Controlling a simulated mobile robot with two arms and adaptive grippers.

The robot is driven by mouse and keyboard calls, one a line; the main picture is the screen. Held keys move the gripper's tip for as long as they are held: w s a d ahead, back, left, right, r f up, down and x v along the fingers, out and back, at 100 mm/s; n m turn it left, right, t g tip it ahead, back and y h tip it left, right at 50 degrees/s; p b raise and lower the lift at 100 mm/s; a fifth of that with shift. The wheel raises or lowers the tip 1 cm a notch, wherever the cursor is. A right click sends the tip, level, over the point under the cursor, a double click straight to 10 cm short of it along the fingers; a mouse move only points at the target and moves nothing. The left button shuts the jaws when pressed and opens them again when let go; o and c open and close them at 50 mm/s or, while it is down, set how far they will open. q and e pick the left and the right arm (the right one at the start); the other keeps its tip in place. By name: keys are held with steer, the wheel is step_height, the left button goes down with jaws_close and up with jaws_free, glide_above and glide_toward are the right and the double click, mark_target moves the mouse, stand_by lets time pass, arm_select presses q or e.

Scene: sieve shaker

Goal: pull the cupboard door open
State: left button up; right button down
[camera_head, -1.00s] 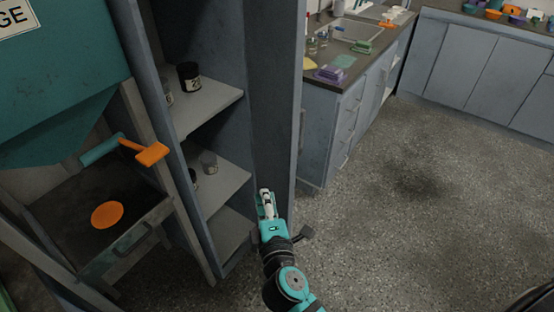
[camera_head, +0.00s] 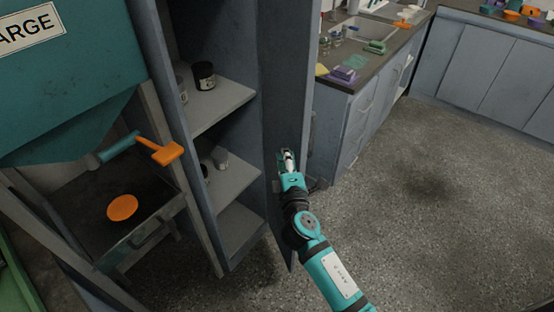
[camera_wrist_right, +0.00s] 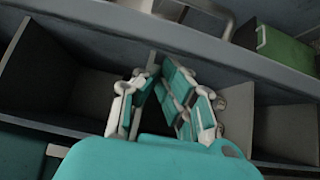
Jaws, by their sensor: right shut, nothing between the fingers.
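The tall grey-blue cupboard (camera_head: 179,135) stands left of centre in the head view, its shelves exposed. Its door (camera_head: 290,75) stands open on the right side of the cupboard, its inner face visible. A handle (camera_head: 311,130) shows partly past the door's edge. My right gripper (camera_head: 286,157) is shut and empty, in front of the door's inner face; I cannot tell whether it touches it. In the right wrist view the closed fingers (camera_wrist_right: 165,95) appear before open compartments (camera_wrist_right: 105,95). My left gripper is not in view.
Dark jars (camera_head: 204,75) stand on the shelves. At left are a teal hopper (camera_head: 70,90) with an orange-handled lever (camera_head: 160,151) and a tray holding an orange disc (camera_head: 122,207). A counter (camera_head: 345,75) stands behind the door. The speckled floor (camera_head: 430,230) at right is clear.

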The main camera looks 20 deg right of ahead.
mark_target(310, 150)
steer(key=shift+d, duration=0.15)
steer(key=d+y, duration=0.1)
steer(key=d, duration=0.1)
steer(key=d+n+y+p, duration=0.1)
steer(key=d, duration=0.1)
steer(key=d+n+y+p, duration=0.1)
steer(key=d, duration=0.1)
steer(key=shift+w+d+r+y, duration=0.1)
steer(key=shift+w+d+y, duration=0.2)
steer(key=shift+y, duration=0.1)
steer(key=w+d+n+y+b, duration=0.1)
steer(key=w+d+n+y, duration=0.1)
steer(key=d, duration=0.7)
steer(key=shift+w+d+n+y+b, duration=0.15)
steer(key=shift+w+n+y+b, duration=0.25)
steer(key=shift+w+y, duration=0.5)
steer(key=shift+f, duration=0.2)
